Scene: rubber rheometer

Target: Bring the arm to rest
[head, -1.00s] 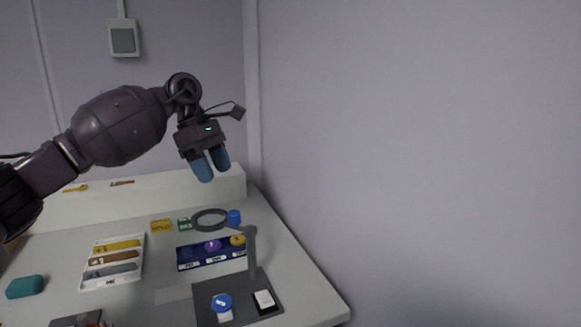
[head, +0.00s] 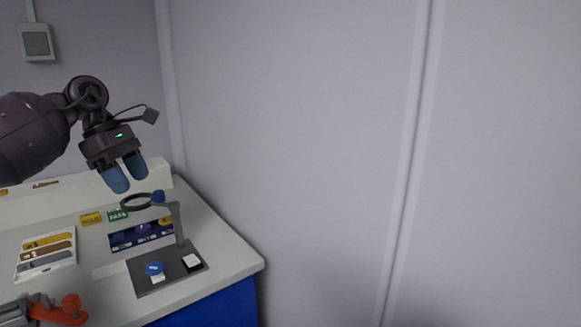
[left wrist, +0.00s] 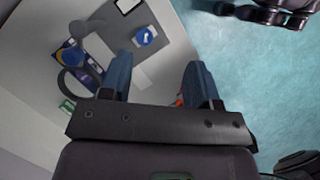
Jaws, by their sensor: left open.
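My left gripper (head: 125,178) hangs in the air above the back of the bench, its two blue fingers pointing down and apart. Nothing is between them. In the left wrist view the gripper's fingers (left wrist: 158,82) are spread, with the bench and the floor below them. My left arm comes in from the left edge in the head view. My right gripper is not clearly in view.
An orange-and-grey tool (head: 62,312) is at front left. The wall stands right.

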